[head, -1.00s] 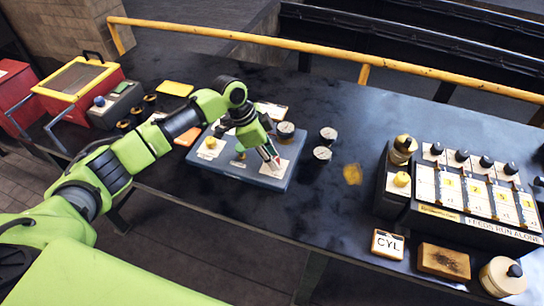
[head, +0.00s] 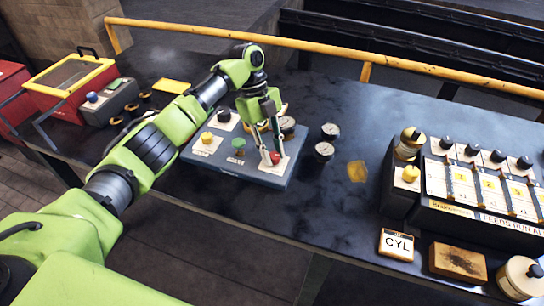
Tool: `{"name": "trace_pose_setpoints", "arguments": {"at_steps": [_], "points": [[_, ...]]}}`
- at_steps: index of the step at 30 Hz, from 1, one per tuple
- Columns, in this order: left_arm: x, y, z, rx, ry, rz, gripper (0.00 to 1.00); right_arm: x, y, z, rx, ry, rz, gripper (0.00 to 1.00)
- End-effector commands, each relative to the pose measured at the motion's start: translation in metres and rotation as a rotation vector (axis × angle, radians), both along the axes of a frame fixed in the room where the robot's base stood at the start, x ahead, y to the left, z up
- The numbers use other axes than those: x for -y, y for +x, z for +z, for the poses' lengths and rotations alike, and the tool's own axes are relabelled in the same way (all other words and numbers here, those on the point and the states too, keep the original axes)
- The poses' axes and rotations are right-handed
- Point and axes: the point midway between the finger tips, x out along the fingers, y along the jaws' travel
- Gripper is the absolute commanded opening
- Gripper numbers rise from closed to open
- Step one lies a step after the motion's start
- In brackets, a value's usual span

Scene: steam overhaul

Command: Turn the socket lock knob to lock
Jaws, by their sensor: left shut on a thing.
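A blue-grey panel (head: 222,172) lies on the dark bench with several knobs on pale plates. They include a yellow knob (head: 207,137), a black knob (head: 224,115), a green knob (head: 239,142) and a red knob (head: 275,158) near the right end. My left gripper (head: 268,157) points down at the panel's right part, with its fingers shut on the red knob. The plate labels are too small to read, so I cannot tell which knob is named the socket lock. My right gripper is not in view.
A red box (head: 70,85) stands at the left. A yellow rail (head: 300,51) runs behind.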

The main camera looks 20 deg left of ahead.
Motion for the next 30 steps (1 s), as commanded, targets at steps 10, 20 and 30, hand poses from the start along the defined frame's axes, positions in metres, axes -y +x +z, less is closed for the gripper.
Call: {"name": "trace_pose_setpoints", "arguments": {"at_steps": [10,20,30], "points": [[0.002,0.002,-0.001,0.003,-0.001,-0.2,0.02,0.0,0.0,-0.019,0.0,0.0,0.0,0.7],[0.002,0.002,0.0,0.002,-0.001,-0.263,0.02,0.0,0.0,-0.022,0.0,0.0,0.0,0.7],[0.001,0.001,0.0,0.002,0.0,-0.265,0.02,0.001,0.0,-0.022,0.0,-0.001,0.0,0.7]]}}
